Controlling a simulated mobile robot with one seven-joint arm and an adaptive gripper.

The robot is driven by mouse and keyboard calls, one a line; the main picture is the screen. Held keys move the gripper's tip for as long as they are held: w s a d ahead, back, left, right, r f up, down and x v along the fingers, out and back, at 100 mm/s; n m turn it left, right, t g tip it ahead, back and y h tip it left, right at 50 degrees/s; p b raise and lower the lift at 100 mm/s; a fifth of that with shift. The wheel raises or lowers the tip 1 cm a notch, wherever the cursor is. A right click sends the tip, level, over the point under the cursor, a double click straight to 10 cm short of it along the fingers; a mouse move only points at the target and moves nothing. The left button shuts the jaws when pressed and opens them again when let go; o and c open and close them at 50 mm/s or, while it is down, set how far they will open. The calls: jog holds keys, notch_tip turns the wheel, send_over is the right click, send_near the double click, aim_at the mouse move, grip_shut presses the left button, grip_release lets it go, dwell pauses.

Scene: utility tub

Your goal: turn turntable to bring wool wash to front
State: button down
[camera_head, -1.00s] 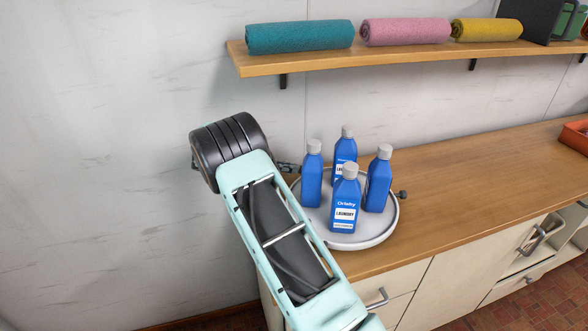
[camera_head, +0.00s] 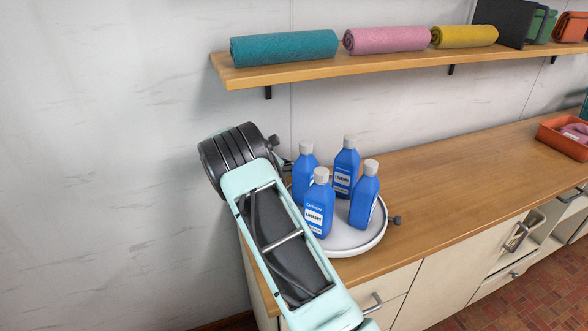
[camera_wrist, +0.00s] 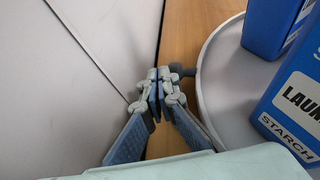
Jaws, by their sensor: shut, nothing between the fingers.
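The round white turntable (camera_head: 350,242) stands on the wooden counter and carries several blue bottles with grey caps. The front bottle (camera_head: 319,205) shows a label reading LAUNDRY; its smaller line is unreadable. A right bottle (camera_head: 365,197), a back bottle (camera_head: 346,168) and a left bottle (camera_head: 303,175) stand around it. In the wrist view a near bottle (camera_wrist: 294,100) reads STARCH, so which is the wool wash I cannot tell. My gripper (camera_wrist: 158,78) is shut and empty at the turntable's left rim, beside a dark rim knob (camera_wrist: 183,70). Whether they touch is unclear.
Another dark knob (camera_head: 394,220) sticks out from the rim at right. The wall (camera_wrist: 70,90) is close to my gripper's left. A shelf (camera_head: 340,66) with rolled towels hangs above. The counter (camera_head: 450,185) right of the turntable is clear up to an orange tray (camera_head: 562,142).

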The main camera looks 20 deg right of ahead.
jog(key=d, duration=0.4)
jog(key=shift+d, duration=0.15)
jog(key=d, duration=0.3)
jog(key=shift+s+d, duration=0.1)
jog(key=shift+s, duration=0.25)
jog(key=shift+s+d+m+g, duration=0.15)
jog(key=shift+d+m+g, duration=0.2)
jog(key=shift+d, duration=0.2)
jog(key=shift+s+d+m+g, duration=0.15)
jog(key=shift+d+m+g, duration=0.2)
jog(key=shift+d, duration=0.15)
jog(key=shift+s+d+m+g, duration=0.3)
jog(key=shift+d+m+g, duration=0.1)
jog(key=shift+d, duration=0.15)
jog(key=shift+s+d+m+g, duration=0.3)
jog(key=shift+d+g, duration=0.1)
jog(key=shift+d, duration=0.1)
jog(key=v, duration=1.2)
jog(key=shift+a+f, duration=0.15)
